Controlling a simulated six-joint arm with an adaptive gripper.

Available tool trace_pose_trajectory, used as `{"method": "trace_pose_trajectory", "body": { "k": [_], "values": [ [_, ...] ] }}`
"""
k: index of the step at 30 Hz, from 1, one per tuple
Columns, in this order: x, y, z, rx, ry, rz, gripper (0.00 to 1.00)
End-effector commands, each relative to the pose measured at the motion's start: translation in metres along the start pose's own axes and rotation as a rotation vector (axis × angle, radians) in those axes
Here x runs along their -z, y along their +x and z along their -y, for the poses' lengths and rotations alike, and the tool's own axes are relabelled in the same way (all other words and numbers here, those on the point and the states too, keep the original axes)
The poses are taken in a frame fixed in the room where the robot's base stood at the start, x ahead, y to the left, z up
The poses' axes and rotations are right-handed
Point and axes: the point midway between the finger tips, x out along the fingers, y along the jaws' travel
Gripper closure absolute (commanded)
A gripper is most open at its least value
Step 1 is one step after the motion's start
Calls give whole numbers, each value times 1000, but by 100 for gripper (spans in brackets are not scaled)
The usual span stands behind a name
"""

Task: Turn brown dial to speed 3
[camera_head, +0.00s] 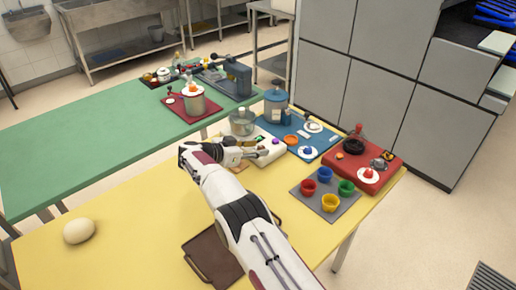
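My arm reaches from the bottom of the head view to the yellow table, and my gripper (268,155) is over a white appliance (262,160) with a small green patch. The gripper's fingers are small and blend with the white appliance, so I cannot tell whether they are open or touching anything. I cannot clearly pick out a brown dial or its speed marks; it may be hidden behind my gripper. Round knob-like parts show on the blue board (323,135), among them an orange one (291,139), and on the red board (388,176).
Several coloured cups stand on a grey mat (318,204). A clear pot (242,122) and a blue-grey canister (276,101) stand behind my gripper. A brown tray (200,250) lies left of my arm. The left of the yellow table is clear except for a dough ball (79,230).

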Motion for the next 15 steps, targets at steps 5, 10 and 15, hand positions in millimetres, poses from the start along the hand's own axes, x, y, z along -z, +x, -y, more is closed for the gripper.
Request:
{"method": "trace_pose_trajectory", "body": {
  "k": [5, 10, 15],
  "values": [
    [1, -16, 0, 1, 0, 0, 61],
    [1, -41, 0, 2, 1, 0, 61],
    [1, -67, 0, 1, 0, -1, 61]
  ]
}}
